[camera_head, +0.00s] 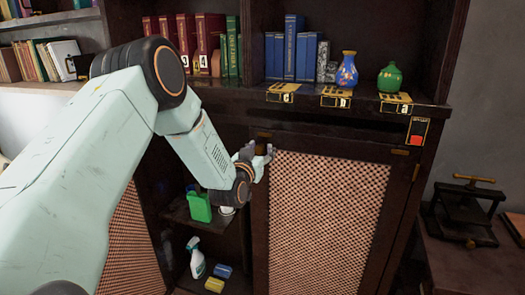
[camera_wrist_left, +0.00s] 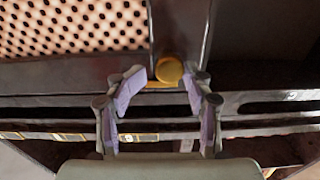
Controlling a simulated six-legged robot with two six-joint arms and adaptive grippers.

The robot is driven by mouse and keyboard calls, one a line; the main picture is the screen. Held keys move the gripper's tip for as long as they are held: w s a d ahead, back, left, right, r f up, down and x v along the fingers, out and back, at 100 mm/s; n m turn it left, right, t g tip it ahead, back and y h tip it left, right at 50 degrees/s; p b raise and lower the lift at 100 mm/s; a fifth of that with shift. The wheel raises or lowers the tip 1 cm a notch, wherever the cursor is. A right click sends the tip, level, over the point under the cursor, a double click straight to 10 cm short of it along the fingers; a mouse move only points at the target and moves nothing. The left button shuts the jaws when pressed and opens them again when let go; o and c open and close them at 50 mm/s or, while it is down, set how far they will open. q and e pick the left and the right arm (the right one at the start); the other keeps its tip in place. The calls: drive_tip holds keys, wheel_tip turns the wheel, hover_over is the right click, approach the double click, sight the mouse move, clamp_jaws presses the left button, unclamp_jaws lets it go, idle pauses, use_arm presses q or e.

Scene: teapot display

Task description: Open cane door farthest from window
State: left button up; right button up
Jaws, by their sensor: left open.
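A cane door (camera_head: 325,225) with a dark wooden frame fills the right part of the cabinet in the head view. It looks shut. Its woven panel (camera_wrist_left: 70,28) also shows in the left wrist view. A round brass knob (camera_wrist_left: 168,70) sits on the door frame. My left gripper (camera_head: 255,155) is at the door's upper left corner. In the left wrist view my left gripper (camera_wrist_left: 166,90) is open, with one finger on each side of the knob. I cannot tell whether the fingers touch it. Another cane door (camera_head: 130,245) is at left, partly behind my arm. No window is recognisable.
Between the doors is an open compartment with a green container (camera_head: 200,207), a spray bottle (camera_head: 196,258) and sponges (camera_head: 215,284). Above are books (camera_head: 290,50), a blue vase (camera_head: 347,70) and a green vase (camera_head: 390,77). A black press (camera_head: 467,208) stands at right.

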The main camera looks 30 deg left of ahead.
use_arm(q)
drive_tip(key=shift+w+a+f, duration=0.3)
drive_tip(key=shift+a+f, duration=0.1)
drive_tip(key=shift+a, duration=0.1)
drive_tip(key=shift+w+a+f, duration=0.3)
drive_tip(key=shift+a+f, duration=0.1)
drive_tip(key=shift+a, duration=0.1)
drive_tip(key=shift+s+a, duration=0.2)
drive_tip(key=shift+a, duration=0.05)
drive_tip(key=shift+s+d+r, duration=0.1)
drive_tip(key=shift+d+r, duration=0.3)
drive_tip(key=shift+d, duration=0.6)
drive_tip(key=c, duration=0.3)
drive_tip(key=shift+w, duration=0.2)
drive_tip(key=shift+c, duration=0.7)
drive_tip(key=shift+s+a+f, duration=0.1)
drive_tip(key=shift+a+f, duration=0.15)
drive_tip(key=shift+a, duration=0.35)
drive_tip(key=c, duration=0.3)
drive_tip(key=shift+c, duration=0.9)
drive_tip(key=shift+d+r, duration=0.1)
drive_tip(key=shift+d, duration=0.25)
clamp_jaws()
drive_tip(key=shift+a, duration=0.2)
use_arm(e)
drive_tip(key=shift+w+a, duration=0.1)
drive_tip(key=shift+a, duration=0.45)
